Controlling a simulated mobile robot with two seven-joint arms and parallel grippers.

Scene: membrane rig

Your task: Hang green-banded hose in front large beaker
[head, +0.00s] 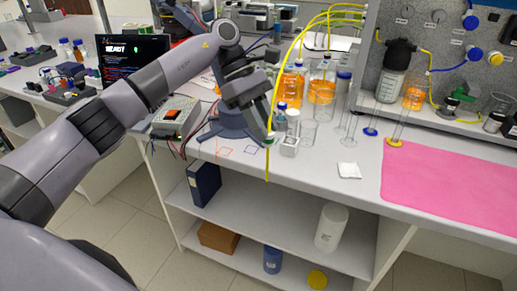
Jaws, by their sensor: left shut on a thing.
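My left gripper (268,138) is shut on a yellow hose (276,92) above the front edge of the white bench. A small green spot, perhaps the green band, shows at the gripper's fingertips. The hose arches from the upper right down to the gripper, and its lower end (267,168) hangs down past the bench edge. Clear glass beakers stand to the right of the gripper; one empty beaker (308,132) is near the bench front. I cannot tell for certain which is the front large beaker. My right gripper is not in view.
Orange-filled bottles (322,90) and small bottles crowd behind the beakers. Tall glass cylinders (349,125) stand further right. A grey instrument box (175,117) is left of the gripper. A pink mat (450,190) lies at right. A white pad (348,170) lies on clear bench.

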